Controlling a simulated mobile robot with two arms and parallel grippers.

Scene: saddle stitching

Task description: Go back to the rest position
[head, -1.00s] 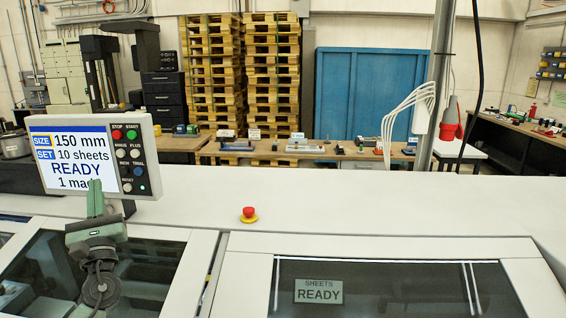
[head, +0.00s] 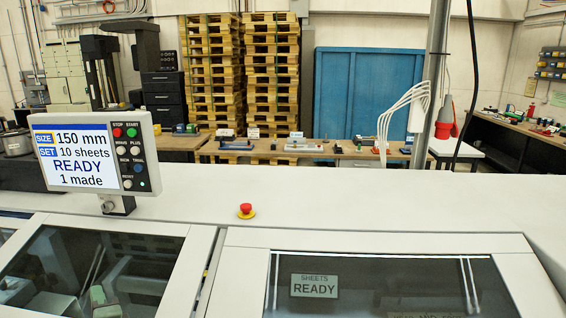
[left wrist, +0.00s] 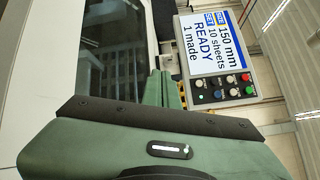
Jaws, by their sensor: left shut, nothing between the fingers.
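My left gripper (head: 97,296) shows only as small green fingertips at the bottom left of the head view, in front of the dark machine window (head: 130,257). In the left wrist view its green fingers (left wrist: 161,89) are together and hold nothing. The control panel (head: 97,152) is above the gripper in the head view and clear of it. Its screen reads 150 mm, 10 sheets, READY, 1 made. The panel also shows in the left wrist view (left wrist: 217,55), turned on its side and beyond the fingertips. My right gripper is not in view.
The white machine top (head: 350,205) spans the view and carries a red emergency stop button (head: 246,210). A sign reading SHEETS READY (head: 314,286) is at the right window. Pallet stacks (head: 272,75) and a workbench (head: 345,150) stand behind.

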